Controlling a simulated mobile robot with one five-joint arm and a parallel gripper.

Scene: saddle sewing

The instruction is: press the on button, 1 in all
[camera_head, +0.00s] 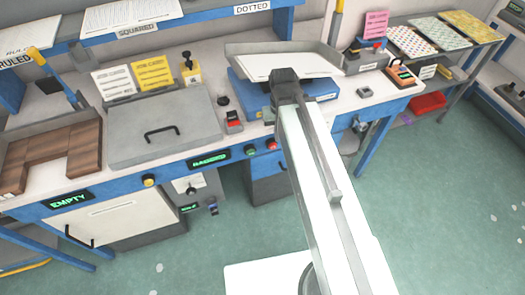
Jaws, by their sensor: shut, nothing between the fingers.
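A small green button (250,149) and a red button (271,144) sit side by side on the blue front edge of the bench, just left of my arm. No label on either can be read, so I cannot tell from lettering which is the on button. My gripper (287,76) is the dark end of my white arm. It appears above the bench, in front of the white tray, up and to the right of the two buttons. It is shut and empty. The arm hides part of the bench front to the right of the red button.
A grey lidded box (165,127), a brown block tray (50,158) and a small red-topped device (233,121) stand on the bench. A white tray (258,62) is behind my gripper. Green "BAGGED" (209,158) and "EMPTY" (69,200) displays mark the front. Floor in front is clear.

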